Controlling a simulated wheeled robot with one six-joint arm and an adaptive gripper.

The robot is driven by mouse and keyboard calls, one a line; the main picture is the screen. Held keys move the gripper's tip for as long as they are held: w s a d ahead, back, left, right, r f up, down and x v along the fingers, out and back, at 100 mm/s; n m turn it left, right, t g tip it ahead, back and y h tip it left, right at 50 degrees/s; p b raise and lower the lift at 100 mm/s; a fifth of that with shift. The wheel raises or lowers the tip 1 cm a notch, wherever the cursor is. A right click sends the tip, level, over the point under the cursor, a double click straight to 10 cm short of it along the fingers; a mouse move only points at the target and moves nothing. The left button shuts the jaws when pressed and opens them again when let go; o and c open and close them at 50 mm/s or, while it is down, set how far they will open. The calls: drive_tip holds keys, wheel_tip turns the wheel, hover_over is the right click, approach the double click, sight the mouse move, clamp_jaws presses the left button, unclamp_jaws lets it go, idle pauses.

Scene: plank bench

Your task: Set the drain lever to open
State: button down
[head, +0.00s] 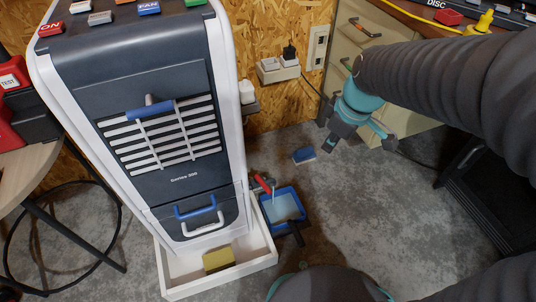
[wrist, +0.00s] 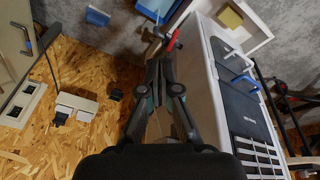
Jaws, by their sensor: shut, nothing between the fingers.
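The drain lever (head: 263,184) is a small red handle low on the right side of the white and dark cooler unit (head: 92,140). In the head view it slants down to the right, above the edge of a blue tray. It also shows as the red handle in the wrist view (wrist: 173,41), just beyond my fingertips. My gripper (head: 331,146) is shut and empty, up and to the right of the lever in the head view. In the wrist view, the closed fingers (wrist: 160,68) point toward the lever, apart from it as far as I can tell.
A blue tray (head: 296,194) with pale contents stands on the floor below the lever. A white tray (head: 176,292) under the unit holds a yellow sponge (head: 218,259). A blue block (head: 304,155) lies on the floor. Sockets (head: 279,70) are on the plank wall behind.

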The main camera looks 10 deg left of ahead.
drive_tip(key=w+a+f+n+g, duration=0.2)
drive_tip(key=w+a+f+n, duration=0.3)
drive_tip(key=a+f+n, duration=0.3)
drive_tip(key=n+g+p, duration=0.1)
drive_tip(key=n+g, duration=0.1)
drive_tip(key=n, duration=0.4)
approach(263, 186)
drive_tip(key=s+x, duration=0.1)
drive_tip(key=x, duration=0.8)
drive_tip(key=shift+s+a, duration=0.2)
drive_tip(key=shift+s, duration=0.05)
